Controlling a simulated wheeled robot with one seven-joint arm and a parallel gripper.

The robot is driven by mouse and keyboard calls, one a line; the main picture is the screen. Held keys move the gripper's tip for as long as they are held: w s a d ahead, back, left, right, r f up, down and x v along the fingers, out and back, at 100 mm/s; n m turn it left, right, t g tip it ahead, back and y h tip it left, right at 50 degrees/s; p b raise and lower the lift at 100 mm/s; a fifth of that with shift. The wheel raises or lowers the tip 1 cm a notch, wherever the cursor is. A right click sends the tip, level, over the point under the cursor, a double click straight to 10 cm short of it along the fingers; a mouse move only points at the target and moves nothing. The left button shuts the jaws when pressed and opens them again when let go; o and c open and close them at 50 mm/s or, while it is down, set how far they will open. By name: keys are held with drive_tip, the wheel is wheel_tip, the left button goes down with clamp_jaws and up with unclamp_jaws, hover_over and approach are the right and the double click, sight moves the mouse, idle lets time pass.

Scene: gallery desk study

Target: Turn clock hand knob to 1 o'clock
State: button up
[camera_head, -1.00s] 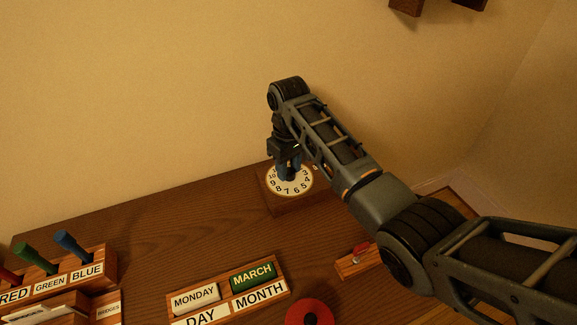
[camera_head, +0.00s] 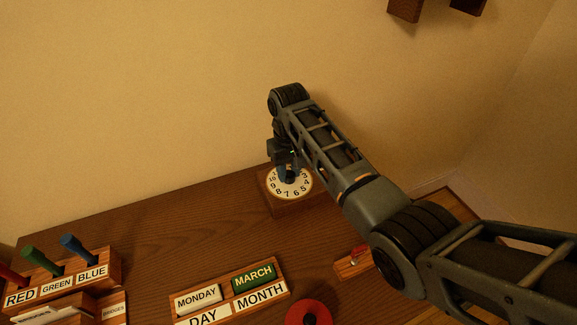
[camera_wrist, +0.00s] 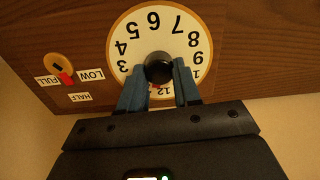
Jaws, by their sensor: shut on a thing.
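The clock is a white dial (camera_head: 279,192) with black numbers on a wooden block, near the desk's back edge by the wall. In the wrist view the dial (camera_wrist: 132,30) appears upside down, with 6 at the top and 12 at the bottom. The black round knob (camera_wrist: 159,68) sits at the dial's centre. My gripper (camera_wrist: 160,77) is shut on the knob, with one blue finger on each side. The fingers cover the numbers around 1, 2 and 11. A small red bit shows below the knob; I cannot tell where the hand points. The head view also shows my gripper (camera_head: 289,174) over the dial.
A day and month holder (camera_head: 273,301), a rack of coloured pegs (camera_head: 108,262) and a red disc (camera_head: 296,312) lie in front. The wall (camera_head: 150,120) is close behind.

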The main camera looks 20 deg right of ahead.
sight(289, 173)
drive_tip(key=shift+m+p, duration=0.65)
drive_tip(key=shift+m, duration=0.85)
drive_tip(key=o, duration=1.1)
drive_tip(key=shift+c, duration=0.2)
wheel_tip(289, 173, up, 8)
drive_tip(key=shift+f, duration=0.1)
